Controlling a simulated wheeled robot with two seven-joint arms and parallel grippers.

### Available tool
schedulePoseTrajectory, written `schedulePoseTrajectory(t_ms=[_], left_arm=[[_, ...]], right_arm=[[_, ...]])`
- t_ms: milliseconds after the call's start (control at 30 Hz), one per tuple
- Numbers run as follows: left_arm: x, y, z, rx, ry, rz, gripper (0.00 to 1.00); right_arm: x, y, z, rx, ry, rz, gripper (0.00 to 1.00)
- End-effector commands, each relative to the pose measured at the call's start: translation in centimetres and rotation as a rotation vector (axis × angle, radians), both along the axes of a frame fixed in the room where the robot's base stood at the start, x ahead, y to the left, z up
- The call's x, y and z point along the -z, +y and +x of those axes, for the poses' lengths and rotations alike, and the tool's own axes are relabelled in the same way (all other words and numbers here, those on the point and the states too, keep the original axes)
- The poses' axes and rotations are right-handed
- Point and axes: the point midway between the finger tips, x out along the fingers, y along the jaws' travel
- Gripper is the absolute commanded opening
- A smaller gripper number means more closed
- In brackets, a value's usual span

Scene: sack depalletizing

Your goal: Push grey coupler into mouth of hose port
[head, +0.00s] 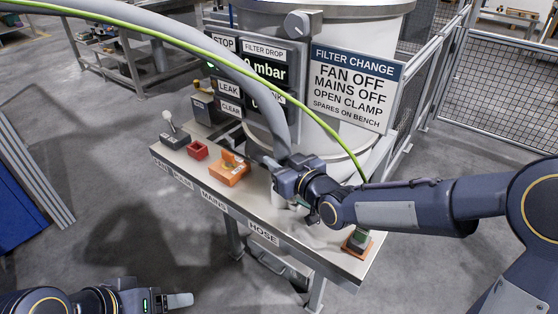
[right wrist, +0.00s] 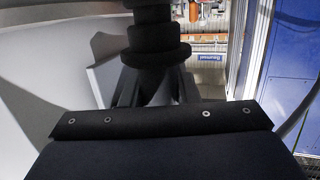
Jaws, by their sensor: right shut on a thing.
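The thick grey hose (head: 245,75) comes in from the upper left and bends down to my right gripper (head: 281,168) over the bench. My right gripper is shut on the coupler at the hose's lower end, which its body mostly hides in the head view. In the right wrist view the coupler (right wrist: 155,50) is a dark stepped cylinder between the fingers. The hose port lies under or behind my gripper near the HOSE label (head: 263,234); its mouth is hidden, so I cannot tell whether the coupler touches it. My left gripper (head: 180,300) is low at the left, away from the bench.
A white drum and sign (head: 352,85) stand behind. A green cable (head: 320,119) runs close by.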

Motion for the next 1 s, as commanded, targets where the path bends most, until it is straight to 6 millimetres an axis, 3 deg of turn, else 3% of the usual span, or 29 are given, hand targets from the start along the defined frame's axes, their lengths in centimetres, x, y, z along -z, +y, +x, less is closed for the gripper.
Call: schedulePoseTrajectory(t_ms=[1000], left_arm=[[2.7, 0.0, 0.0, 0.000, 0.000, 0.000, 0.74]], right_arm=[[2.4, 0.0, 0.0, 0.000, -0.002, 0.002, 0.00]])
